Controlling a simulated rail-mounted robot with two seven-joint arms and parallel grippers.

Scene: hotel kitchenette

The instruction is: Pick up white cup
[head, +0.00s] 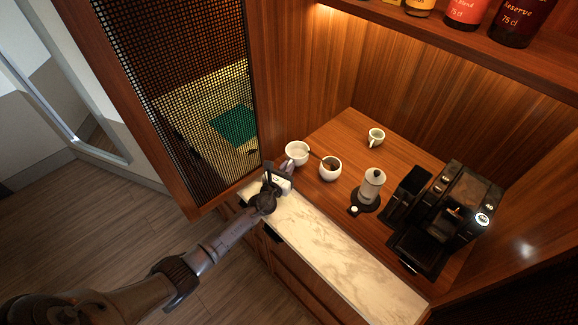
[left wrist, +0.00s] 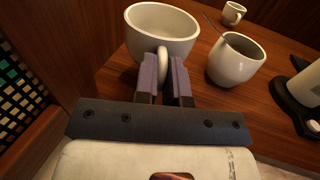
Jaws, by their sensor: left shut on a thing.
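A white cup (head: 296,150) stands at the left end of the wooden counter, close to the lattice door; it also fills the upper middle of the left wrist view (left wrist: 160,28). Its handle points toward my left gripper. My left gripper (head: 284,168) is shut on the handle, with one finger on each side of it in the left wrist view (left wrist: 163,80). The cup looks upright and empty inside. Whether its base touches the counter is hidden by the fingers. My right gripper is in neither view.
A white pot with a spoon (head: 330,170) stands just right of the cup. A small cup (head: 376,136) is farther back. A moka pot (head: 371,187) and a black coffee machine (head: 444,219) stand to the right. Bottles (head: 466,12) line the shelf above. The marble front strip (head: 335,250) is clear.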

